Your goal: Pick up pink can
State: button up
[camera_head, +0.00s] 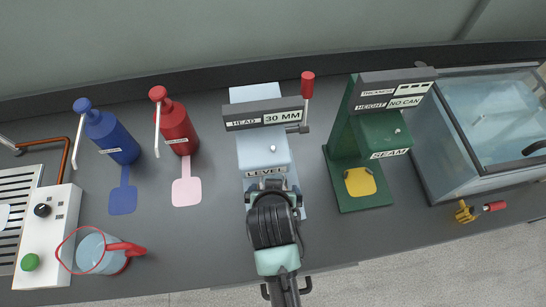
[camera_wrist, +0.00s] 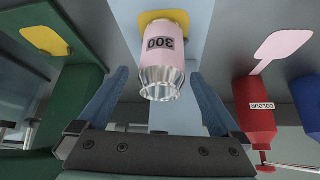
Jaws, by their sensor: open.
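A pink can (camera_wrist: 163,35) with a bare silver lower part and the label 300 shows in the wrist view. It is at a yellow pad (camera_wrist: 150,17) on the light blue machine marked LEVEL and HEAD 30 MM. My gripper (camera_wrist: 161,88) is open, its two blue fingers on either side of the can's silver end in the picture. I cannot tell how far the fingers are from the can in depth. In the head view my gripper (camera_head: 268,184) is in front of the light blue machine (camera_head: 262,152), and the can is hidden there.
A green SEAM machine (camera_head: 372,135) stands to the right, with a glass tank (camera_head: 490,120) beyond. Red (camera_head: 176,127) and blue (camera_head: 108,135) pump bottles stand left. A clear jug (camera_head: 97,252) with a red handle is near the front left. The counter between jug and arm is clear.

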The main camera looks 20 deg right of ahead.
jog(key=shift+x, duration=2.7)
jog(key=shift+a, duration=0.15)
jog(key=shift+c, duration=0.2)
jog(key=c, duration=1.4)
grip_shut()
jog(key=shift+w+r, duration=0.1)
